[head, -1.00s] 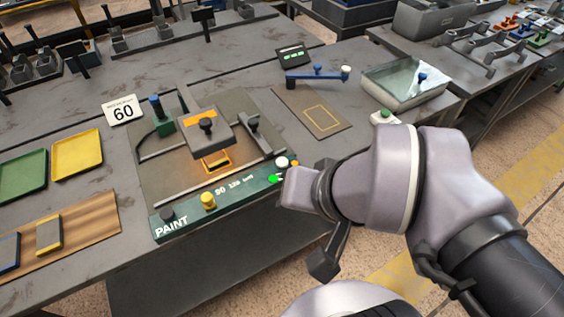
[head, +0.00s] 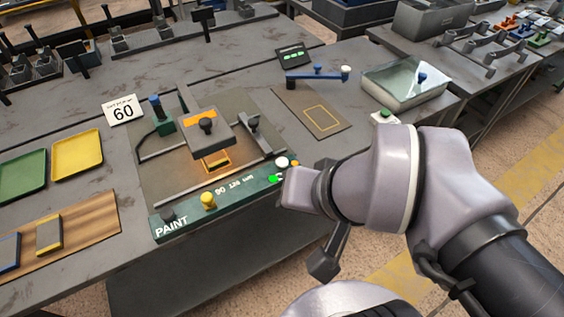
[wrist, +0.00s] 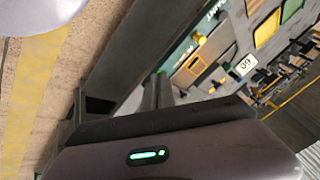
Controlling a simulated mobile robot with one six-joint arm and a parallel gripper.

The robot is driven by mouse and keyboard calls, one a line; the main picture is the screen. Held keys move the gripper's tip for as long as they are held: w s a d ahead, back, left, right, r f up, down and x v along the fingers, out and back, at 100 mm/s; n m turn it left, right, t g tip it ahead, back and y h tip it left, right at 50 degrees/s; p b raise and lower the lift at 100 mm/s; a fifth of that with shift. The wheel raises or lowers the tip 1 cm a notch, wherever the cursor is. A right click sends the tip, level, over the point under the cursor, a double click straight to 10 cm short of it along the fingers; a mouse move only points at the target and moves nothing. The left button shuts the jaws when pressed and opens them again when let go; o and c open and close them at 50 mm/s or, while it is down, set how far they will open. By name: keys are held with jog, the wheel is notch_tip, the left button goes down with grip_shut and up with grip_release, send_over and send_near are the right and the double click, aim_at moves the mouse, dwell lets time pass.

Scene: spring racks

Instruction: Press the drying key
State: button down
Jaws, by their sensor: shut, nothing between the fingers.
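A dark green strip (head: 188,222) marked PAINT runs along the front edge of the press station. It bears a black knob (head: 167,215), a yellow knob (head: 208,201), a white key (head: 282,162) and a lit green spot (head: 272,179). No label tells me which is the drying key. A small green box (head: 383,117) with a white top stands farther right. My wrist partly hides the strip's right end.
A grey plate (head: 207,130) with a black knob sits over a glowing orange frame. Yellow (head: 78,153) and green (head: 22,176) trays lie left. A sign (head: 123,110) reads 60. A glass-topped box (head: 405,82) stands back right. Floor in front is open.

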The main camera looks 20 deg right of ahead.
jog(key=m+t+y+p, duration=0.2)
jog(key=m+p, duration=0.3)
jog(key=m, duration=1.2)
send_over(285, 164)
notch_tip(285, 164, down, 7)
jog(key=shift+r, duration=0.2)
notch_tip(285, 164, down, 8)
jog(key=b, duration=0.7)
jog(key=shift+w+f, duration=0.1)
jog(key=shift+f, duration=0.1)
jog(key=shift+f+b, duration=0.2)
jog(key=shift+b, duration=0.3)
jog(key=shift+f, duration=0.1)
